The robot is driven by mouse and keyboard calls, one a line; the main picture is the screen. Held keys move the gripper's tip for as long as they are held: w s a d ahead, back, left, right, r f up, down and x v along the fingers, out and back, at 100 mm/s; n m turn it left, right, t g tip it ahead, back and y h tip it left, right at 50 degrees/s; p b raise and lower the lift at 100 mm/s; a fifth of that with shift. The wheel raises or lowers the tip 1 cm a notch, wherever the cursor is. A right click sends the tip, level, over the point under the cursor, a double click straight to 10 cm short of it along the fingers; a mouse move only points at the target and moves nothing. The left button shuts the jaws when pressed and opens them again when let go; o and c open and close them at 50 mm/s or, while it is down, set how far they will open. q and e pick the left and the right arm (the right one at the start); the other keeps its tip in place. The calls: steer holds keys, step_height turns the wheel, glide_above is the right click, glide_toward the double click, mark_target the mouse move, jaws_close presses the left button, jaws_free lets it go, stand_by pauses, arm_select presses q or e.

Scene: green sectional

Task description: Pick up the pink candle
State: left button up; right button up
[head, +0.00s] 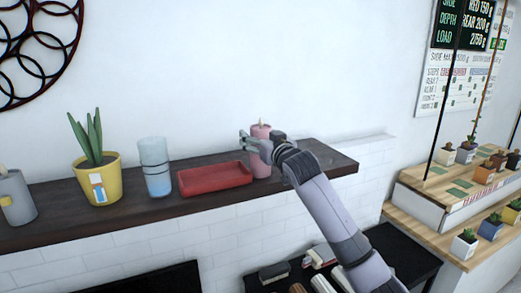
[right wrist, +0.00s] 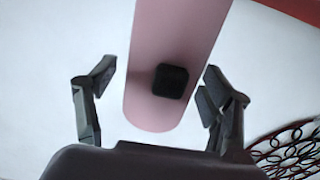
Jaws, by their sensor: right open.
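The pink candle (head: 261,169) stands upright on the dark wooden shelf (head: 130,207), just right of a red tray. My right gripper (head: 258,146) is at the candle's upper part, reaching in from the right. In the right wrist view the candle (right wrist: 176,35) lies between the two spread fingers of the gripper (right wrist: 158,72), with gaps on both sides. A small black square shows on the candle there. The right gripper is open and holds nothing. My left gripper is not in view.
The red tray (head: 215,187) sits close to the candle's left. Farther left are a blue glass (head: 155,168), a yellow pot (head: 101,186) with a plant and a grey candle (head: 15,198). The shelf's right end is clear. Small potted plants (head: 485,173) stand on a stepped stand at right.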

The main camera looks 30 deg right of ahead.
steer(key=c, duration=1.3)
